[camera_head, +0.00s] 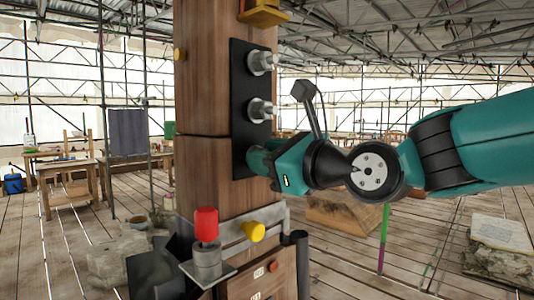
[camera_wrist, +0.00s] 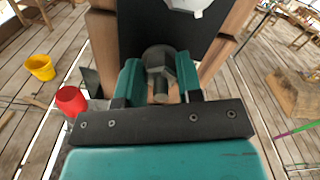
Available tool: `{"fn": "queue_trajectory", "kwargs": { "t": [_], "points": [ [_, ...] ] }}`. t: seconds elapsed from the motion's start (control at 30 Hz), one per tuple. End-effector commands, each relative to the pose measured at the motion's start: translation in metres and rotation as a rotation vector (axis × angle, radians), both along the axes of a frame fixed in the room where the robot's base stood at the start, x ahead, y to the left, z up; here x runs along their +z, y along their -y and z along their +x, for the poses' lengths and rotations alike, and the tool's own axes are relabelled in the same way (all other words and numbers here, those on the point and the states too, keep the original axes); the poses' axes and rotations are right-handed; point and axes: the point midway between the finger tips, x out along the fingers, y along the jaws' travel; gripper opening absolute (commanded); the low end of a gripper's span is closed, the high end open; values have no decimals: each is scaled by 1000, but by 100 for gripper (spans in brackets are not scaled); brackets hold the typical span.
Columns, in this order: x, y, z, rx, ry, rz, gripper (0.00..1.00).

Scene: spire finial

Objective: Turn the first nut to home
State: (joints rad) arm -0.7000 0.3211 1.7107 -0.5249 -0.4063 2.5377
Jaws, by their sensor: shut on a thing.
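A wooden post carries a black plate (camera_head: 240,95) with grey nuts on studs in a column. The upper nut (camera_head: 262,62) and the middle nut (camera_head: 261,110) show clear of my gripper. My gripper (camera_head: 262,158) is at the lowest position on the plate and covers the nut there in the head view. In the wrist view my gripper (camera_wrist: 160,74) has its teal fingers on either side of this lowest nut (camera_wrist: 158,55), shut on it. The stud (camera_wrist: 160,90) sticks out between the fingers. Part of another nut (camera_wrist: 185,5) shows above.
Below my gripper a red cap (camera_head: 206,224) and a yellow knob (camera_head: 253,231) stand out from the post's base. A yellow bracket (camera_head: 263,13) is above the plate. Stone blocks (camera_head: 500,234) lie on the plank floor at right.

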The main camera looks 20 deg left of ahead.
Motion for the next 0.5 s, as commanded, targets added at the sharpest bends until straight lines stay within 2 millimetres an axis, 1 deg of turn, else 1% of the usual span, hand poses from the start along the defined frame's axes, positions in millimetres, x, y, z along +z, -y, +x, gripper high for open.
{"fn": "queue_trajectory", "kwargs": {
  "t": [0.33,0.37,0.4,0.43,0.47,0.5],
  "points": [
    [-1,0,1,-2,-3,0,10],
    [-1,0,1,-2,-3,0,40],
    [-1,0,1,-2,-3,0,49],
    [-1,0,1,-2,-2,-1,56],
    [-1,0,0,-2,-2,-1,59],
    [-1,0,0,-1,-3,-1,59]
  ]
}}
